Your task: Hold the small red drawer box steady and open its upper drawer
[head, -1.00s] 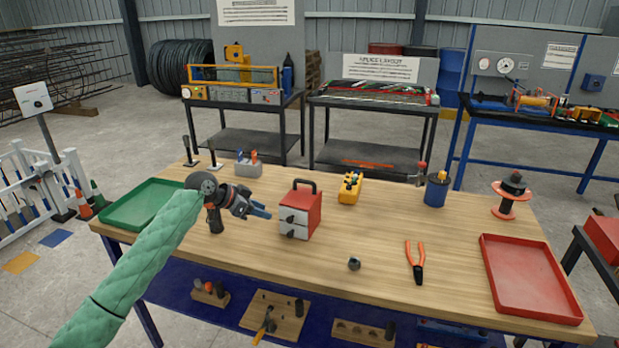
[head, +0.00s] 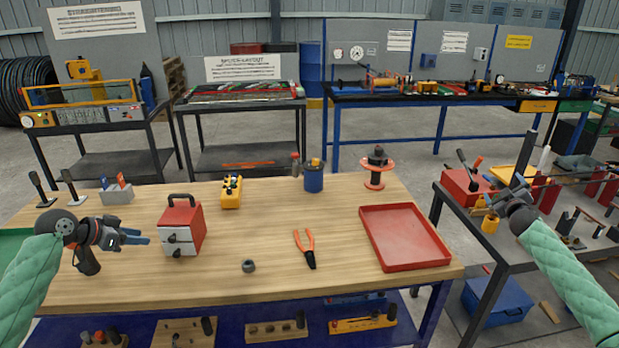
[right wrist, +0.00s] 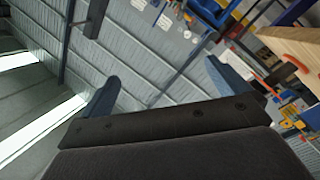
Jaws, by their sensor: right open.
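The small red drawer box (head: 197,228) stands upright on the wooden bench, left of centre in the head view, with a dark handle on top. Its pale upper drawer (head: 176,236) looks shut, above a similar lower drawer; each has a dark pull. My left gripper (head: 146,237) is left of the box, its blue fingers pointing right at it, with a gap between. Whether its jaws are parted is unclear. My right gripper (head: 507,192) is far right, away from the box, over the side table. In the right wrist view its fingers (right wrist: 162,72) are wide apart and empty.
On the bench are a red tray (head: 446,262), orange pliers (head: 306,250), a dark nut (head: 248,266), a yellow block (head: 231,192), a blue cup (head: 314,180) and an orange spool (head: 374,168). A cluttered side table (head: 460,222) stands right. Bench surface before the box is clear.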

